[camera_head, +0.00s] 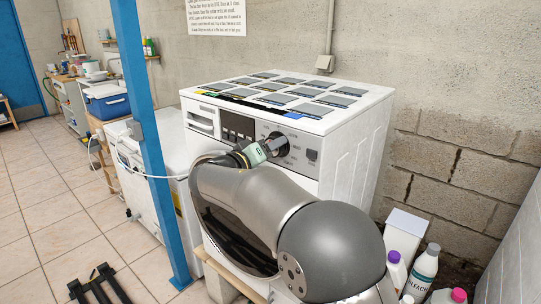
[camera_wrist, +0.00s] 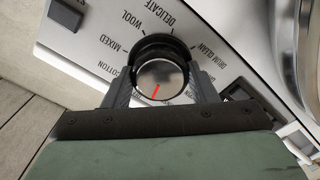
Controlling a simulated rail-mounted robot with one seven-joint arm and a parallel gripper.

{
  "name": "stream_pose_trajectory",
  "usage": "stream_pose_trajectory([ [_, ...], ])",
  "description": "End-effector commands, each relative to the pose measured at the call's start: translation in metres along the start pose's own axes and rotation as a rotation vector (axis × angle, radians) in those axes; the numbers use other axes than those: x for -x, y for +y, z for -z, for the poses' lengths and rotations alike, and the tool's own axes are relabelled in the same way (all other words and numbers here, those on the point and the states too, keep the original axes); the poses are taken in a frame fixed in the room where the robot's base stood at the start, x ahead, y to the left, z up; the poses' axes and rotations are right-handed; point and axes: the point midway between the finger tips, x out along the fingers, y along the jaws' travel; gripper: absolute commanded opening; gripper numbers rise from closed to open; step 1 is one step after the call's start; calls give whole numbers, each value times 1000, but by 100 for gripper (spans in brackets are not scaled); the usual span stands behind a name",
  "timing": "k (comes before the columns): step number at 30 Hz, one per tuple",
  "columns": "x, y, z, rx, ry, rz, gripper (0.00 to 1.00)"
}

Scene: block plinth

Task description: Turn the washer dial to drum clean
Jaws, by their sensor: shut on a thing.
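The washer (camera_head: 345,150) is a white front-loader with a dark dial (camera_head: 280,144) on its upper front panel. In the wrist view the dial (camera_wrist: 165,72) is a round black knob with a grey face. A red line on the lower part of the face points down and slightly left. DRUM CLEAN is printed to the upper right of the dial, with DELICATE and WOOL above, MIXED and COTTON to the left. My gripper (camera_wrist: 162,88) is shut on the dial, one finger on each side. It hides the labels below the dial. In the head view my gripper (camera_head: 258,151) partly covers the dial.
A blue post (camera_head: 150,140) stands left of the washer, beside another white appliance (camera_head: 145,190). Bottles, including bleach (camera_head: 422,270), stand on the floor at the right. Dark sample-like panels (camera_head: 290,91) cover the washer's top.

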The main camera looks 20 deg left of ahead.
Motion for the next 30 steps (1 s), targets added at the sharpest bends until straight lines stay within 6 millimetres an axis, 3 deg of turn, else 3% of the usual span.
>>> stream_pose_trajectory([
  [30, 1, 0, 1, 967, 1, 1, 29],
])
